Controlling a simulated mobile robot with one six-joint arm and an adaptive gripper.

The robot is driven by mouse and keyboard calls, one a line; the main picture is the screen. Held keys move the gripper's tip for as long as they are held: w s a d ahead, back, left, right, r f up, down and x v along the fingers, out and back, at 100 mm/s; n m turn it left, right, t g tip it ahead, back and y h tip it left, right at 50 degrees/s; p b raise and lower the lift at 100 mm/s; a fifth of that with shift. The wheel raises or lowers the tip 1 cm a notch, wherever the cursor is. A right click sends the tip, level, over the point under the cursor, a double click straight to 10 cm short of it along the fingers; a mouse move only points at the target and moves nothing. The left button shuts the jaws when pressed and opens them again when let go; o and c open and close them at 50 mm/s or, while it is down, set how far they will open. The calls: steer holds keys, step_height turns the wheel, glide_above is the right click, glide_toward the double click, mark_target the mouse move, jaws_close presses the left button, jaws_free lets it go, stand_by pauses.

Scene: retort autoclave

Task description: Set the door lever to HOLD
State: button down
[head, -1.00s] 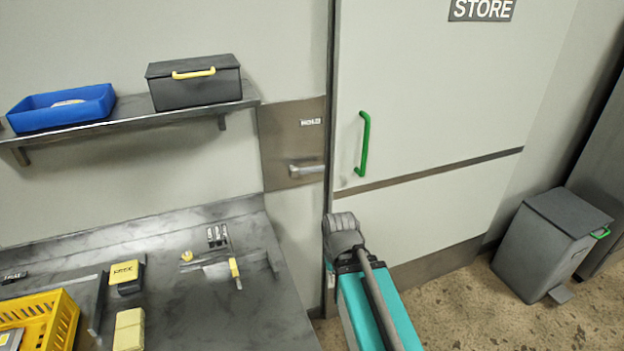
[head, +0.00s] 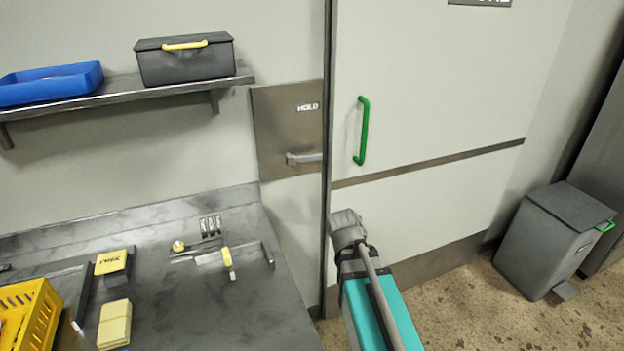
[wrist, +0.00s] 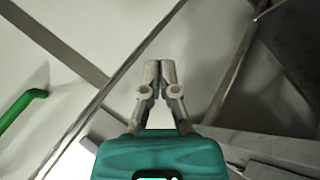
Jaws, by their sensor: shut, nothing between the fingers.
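The door lever (head: 304,158) is a short grey handle on a dark metal plate (head: 272,118) on the wall just left of the door. It lies roughly level. The word HOLD (head: 307,107) is printed above it on the plate. My gripper (wrist: 158,66) shows in the wrist view with its two grey fingers together and nothing between them. In the head view my arm stands in front of the lower door, right of and below the lever, apart from it; the fingertips are not clear there. I cannot make out the lever in the wrist view.
The pale door (head: 430,80) has a green handle (head: 362,130), which also shows in the wrist view (wrist: 20,108). A steel counter (head: 240,305) with small items stands lower left. A shelf (head: 110,98) holds a blue tray (head: 50,86) and a dark box (head: 185,62). A grey bin (head: 545,250) stands right.

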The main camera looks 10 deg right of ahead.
mark_target(305, 158)
steer(key=w+d+n+t+b, duration=0.2)
steer(key=w+n+t+b, duration=0.45)
steer(key=w+n, duration=0.3)
steer(key=w+a+r+n+t+y+b, duration=0.1)
steer(key=a+r+n+t+y+b, duration=0.1)
steer(key=n, duration=0.7)
steer(key=w+a+r+n+t+y+b, duration=0.2)
steer(key=a+n+t+y+b, duration=0.2)
steer(key=n, duration=0.6)
steer(key=shift+w+t+b, duration=0.3)
steer(key=shift+t+b, duration=0.15)
steer(key=shift+b, duration=0.35)
steer(key=shift+w, duration=0.15)
steer(key=p+x, duration=0.1)
steer(key=x, duration=0.2)
steer(key=p+x, duration=0.1)
steer(key=x, duration=0.2)
steer(key=r+p+x, duration=0.1)
steer(key=x, duration=0.3)
steer(key=shift+p, duration=0.35)
steer(key=shift+d+r+p, duration=0.2)
steer(key=shift+r+p, duration=1.15)
steer(key=shift+r, duration=0.15)
steer(key=shift+d, duration=0.1)
